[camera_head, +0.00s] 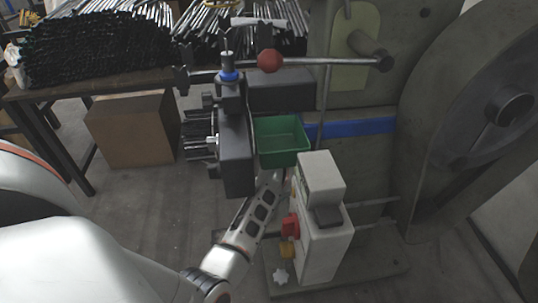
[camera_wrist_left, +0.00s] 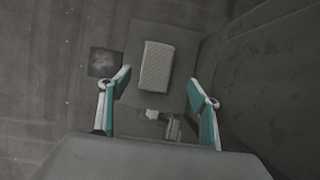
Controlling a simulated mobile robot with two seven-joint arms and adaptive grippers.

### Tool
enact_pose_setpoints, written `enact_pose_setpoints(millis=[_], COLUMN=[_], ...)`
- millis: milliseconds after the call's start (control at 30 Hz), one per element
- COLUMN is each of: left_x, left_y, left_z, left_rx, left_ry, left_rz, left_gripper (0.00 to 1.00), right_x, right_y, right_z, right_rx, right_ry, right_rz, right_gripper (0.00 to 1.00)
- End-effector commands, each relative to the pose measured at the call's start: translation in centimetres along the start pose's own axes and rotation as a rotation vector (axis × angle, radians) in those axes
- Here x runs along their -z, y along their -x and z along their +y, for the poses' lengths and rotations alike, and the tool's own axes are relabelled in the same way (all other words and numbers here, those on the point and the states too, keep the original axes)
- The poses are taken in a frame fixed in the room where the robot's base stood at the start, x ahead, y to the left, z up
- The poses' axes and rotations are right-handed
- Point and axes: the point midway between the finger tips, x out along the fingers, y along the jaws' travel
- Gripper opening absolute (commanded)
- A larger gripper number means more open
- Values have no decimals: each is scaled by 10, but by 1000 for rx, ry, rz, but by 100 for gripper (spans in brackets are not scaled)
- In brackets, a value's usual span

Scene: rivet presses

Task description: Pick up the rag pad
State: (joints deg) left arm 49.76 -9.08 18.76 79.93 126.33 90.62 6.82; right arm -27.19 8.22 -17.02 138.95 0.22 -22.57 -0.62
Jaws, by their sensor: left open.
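A pale, textured rectangular pad (camera_wrist_left: 157,66), which looks like the rag pad, lies on a grey plate (camera_wrist_left: 146,33) in the left wrist view. My left gripper (camera_wrist_left: 160,78) is open and empty, with its teal-lined fingers on either side of the pad's near end in the picture. How far the fingertips are above the pad I cannot tell. In the head view my left arm reaches up toward the green bin, and its gripper is hidden there. I cannot make out the pad in the head view. My right gripper is not in view.
A green bin (camera_head: 281,141) hangs beside the press. A white control box (camera_head: 322,225) with a red switch stands close to my arm. A cardboard box (camera_head: 131,128) sits under the table of rods. A dark mottled square (camera_wrist_left: 105,62) lies left of the pad.

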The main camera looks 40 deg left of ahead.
Motion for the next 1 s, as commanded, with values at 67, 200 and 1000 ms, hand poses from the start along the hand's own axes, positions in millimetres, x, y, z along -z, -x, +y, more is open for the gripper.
enact_pose_setpoints(millis=[67, 200, 1000], left_x=[4, 5, 1], left_y=[-9, -25, -76], left_z=[0, 2, 5], left_rx=[1, -2, 4], left_ry=[8, 6, 5], left_rz=[14, 13, 4], left_gripper=[62, 62, 62], right_x=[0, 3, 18], right_y=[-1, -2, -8], right_z=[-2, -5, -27], right_rx=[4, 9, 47], right_ry=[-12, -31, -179], right_rz=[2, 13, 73], right_gripper=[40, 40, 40])
